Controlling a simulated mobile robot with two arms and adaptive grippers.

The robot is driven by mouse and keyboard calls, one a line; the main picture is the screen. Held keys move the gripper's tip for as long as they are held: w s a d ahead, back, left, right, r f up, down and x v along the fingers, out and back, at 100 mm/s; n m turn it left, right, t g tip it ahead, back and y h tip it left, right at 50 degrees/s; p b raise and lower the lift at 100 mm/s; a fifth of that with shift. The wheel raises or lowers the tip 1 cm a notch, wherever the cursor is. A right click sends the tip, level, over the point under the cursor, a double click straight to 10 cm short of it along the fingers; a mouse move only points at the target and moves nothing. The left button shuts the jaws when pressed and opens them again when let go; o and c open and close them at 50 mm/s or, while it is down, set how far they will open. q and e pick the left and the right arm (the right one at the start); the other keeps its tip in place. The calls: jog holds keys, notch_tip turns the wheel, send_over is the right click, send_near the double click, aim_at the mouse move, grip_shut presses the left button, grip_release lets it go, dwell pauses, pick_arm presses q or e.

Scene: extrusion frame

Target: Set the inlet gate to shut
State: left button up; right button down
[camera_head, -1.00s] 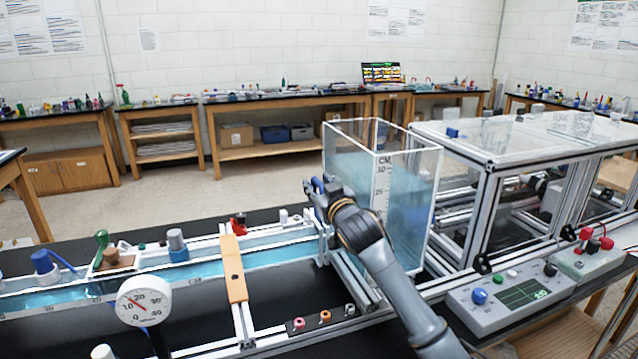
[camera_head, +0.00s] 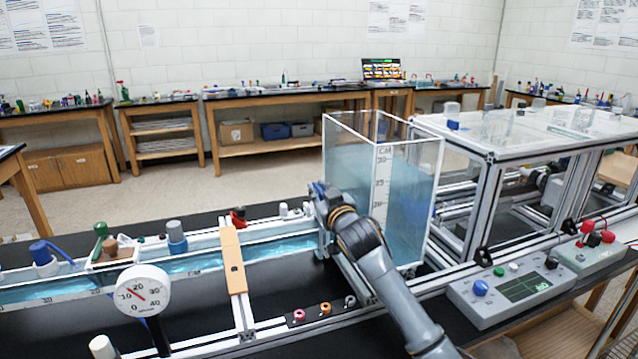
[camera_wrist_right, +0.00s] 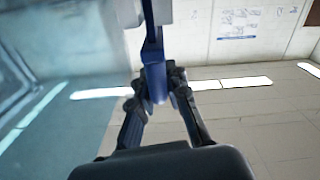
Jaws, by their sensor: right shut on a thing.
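The inlet gate stands at the right end of the water channel (camera_head: 200,264), against the clear water tank (camera_head: 405,215). Its blue handle (camera_wrist_right: 153,75) shows in the right wrist view, upright between my fingers. My right gripper (camera_wrist_right: 158,88) is shut on this blue handle. In the head view my right gripper (camera_head: 320,195) is at the gate, beside the tank's left wall, and its wrist hides most of the gate. I cannot tell how far the gate plate is down. My left gripper is not in view.
A wooden crosspiece (camera_head: 233,262) spans the channel left of the gate. A round dial gauge (camera_head: 142,291) stands at the front left. A grey control box (camera_head: 511,292) sits at the right front. A clear-topped extrusion frame (camera_head: 490,200) stands right of the tank.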

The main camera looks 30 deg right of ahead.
jog(key=shift+f, duration=0.95)
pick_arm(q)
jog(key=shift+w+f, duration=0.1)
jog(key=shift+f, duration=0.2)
pick_arm(e)
jog(key=c, duration=1.3)
grip_release()
jog(key=shift+c, duration=0.2)
jog(key=shift+s, duration=0.1)
jog(key=v, duration=1.1)
jog(key=shift+s, duration=0.35)
